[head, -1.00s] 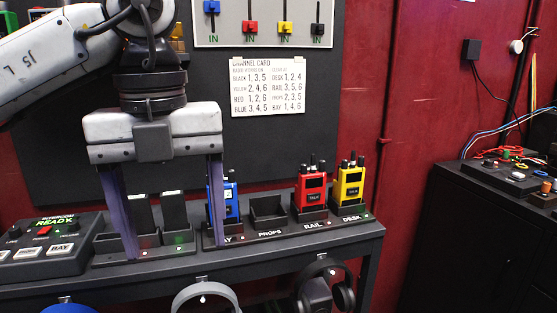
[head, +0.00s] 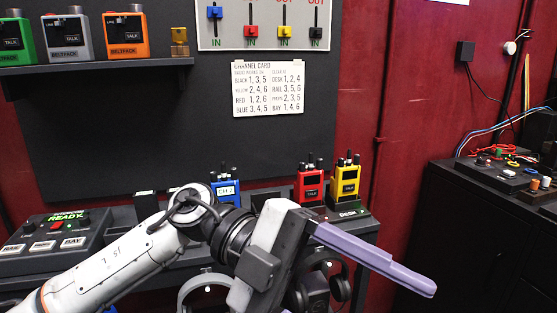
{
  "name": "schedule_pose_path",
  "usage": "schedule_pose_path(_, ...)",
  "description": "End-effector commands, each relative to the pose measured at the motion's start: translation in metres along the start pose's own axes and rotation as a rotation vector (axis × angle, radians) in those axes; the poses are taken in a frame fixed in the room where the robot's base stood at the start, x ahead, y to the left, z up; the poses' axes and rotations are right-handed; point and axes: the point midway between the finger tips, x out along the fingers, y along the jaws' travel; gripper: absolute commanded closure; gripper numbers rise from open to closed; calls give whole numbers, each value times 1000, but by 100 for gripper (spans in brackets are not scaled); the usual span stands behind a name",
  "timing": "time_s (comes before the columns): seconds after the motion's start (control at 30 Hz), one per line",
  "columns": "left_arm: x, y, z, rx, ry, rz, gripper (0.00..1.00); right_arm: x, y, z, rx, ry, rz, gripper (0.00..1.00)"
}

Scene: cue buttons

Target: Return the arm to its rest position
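My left arm comes in from the lower left and crosses in front of the console shelf. Its gripper (head: 395,300) is at the bottom centre, tilted, with one purple finger reaching to the lower right. That finger sits at the far end of the gripper body, so the jaws look spread. The other finger is out of the frame below. Nothing shows held against the visible finger. My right gripper is not in view.
Blue (head: 225,186), red (head: 310,184) and yellow (head: 347,180) radios stand on the shelf behind the arm. The intercom box (head: 57,235) is at left. Headphones (head: 342,287) hang below. A black cabinet (head: 460,230) stands at right.

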Motion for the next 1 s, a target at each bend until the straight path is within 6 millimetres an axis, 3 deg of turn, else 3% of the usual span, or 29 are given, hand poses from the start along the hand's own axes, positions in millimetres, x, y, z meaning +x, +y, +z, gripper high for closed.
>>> schedule_pose_path(0.1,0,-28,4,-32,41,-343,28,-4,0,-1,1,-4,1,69)
schedule_pose_path(0.23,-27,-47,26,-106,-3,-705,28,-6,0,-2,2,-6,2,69)
schedule_pose_path(0.33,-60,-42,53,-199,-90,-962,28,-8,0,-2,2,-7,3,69)
schedule_pose_path(0.43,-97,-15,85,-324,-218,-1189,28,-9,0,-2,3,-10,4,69)
schedule_pose_path(0.57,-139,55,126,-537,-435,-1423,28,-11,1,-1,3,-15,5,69)
schedule_pose_path(0.7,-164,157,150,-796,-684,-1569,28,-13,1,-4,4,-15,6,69)
schedule_pose_path(0.87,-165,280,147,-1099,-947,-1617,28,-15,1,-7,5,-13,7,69)
schedule_pose_path(1.0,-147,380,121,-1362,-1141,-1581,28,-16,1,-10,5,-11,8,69)
